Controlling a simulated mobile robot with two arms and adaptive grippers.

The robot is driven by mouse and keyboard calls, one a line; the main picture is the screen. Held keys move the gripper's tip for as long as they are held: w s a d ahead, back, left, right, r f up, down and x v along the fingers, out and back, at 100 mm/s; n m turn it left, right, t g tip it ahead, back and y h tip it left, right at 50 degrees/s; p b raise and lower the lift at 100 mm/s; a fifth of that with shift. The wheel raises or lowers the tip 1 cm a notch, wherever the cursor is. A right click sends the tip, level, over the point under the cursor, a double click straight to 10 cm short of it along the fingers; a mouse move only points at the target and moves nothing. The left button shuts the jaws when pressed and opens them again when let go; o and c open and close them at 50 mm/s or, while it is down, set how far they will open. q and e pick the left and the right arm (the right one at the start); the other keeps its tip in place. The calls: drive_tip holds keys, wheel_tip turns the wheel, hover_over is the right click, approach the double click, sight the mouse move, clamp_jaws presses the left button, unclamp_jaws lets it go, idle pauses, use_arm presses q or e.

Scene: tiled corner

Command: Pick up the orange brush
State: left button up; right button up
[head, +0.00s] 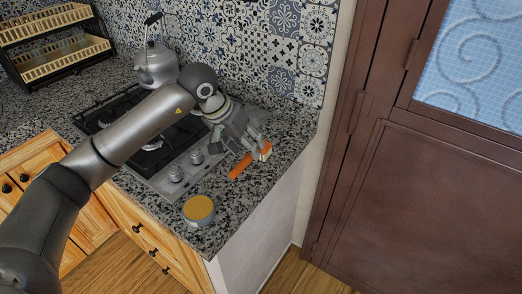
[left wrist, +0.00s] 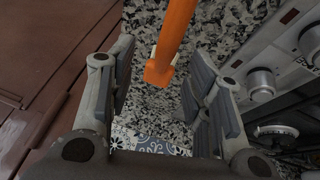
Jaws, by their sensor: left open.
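The orange brush (head: 240,171) lies on the speckled granite counter near its right end, with its pale head toward the wall. My left gripper (head: 257,146) is over the pale-head end of the brush, pointing down, and partly covers it. In the left wrist view the orange handle (left wrist: 172,40) runs down from the top edge between the two spread fingers of my left gripper (left wrist: 160,62). The fingers look apart from the handle on both sides. The brush's pale head cannot be made out in that view. My right gripper is not in view.
A stove (head: 150,150) with knobs lies left of the brush, with a kettle (head: 156,66) at its back. A round tin with a yellow top (head: 198,210) stands near the front edge. The tiled wall (head: 285,50) is close behind; a brown door (head: 430,200) is right.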

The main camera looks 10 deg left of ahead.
sight(251, 160)
use_arm(q)
drive_tip(key=x, duration=0.1)
drive_tip(key=p+x, duration=0.1)
drive_tip(key=x, duration=0.1)
drive_tip(key=p+x, duration=0.1)
drive_tip(key=x, duration=0.1)
drive_tip(key=shift+a+f, duration=0.3)
drive_tip(key=shift+f, duration=0.05)
drive_tip(key=shift+d+f, duration=0.1)
drive_tip(key=shift+f, duration=0.15)
drive_tip(key=shift+c, duration=0.5)
clamp_jaws()
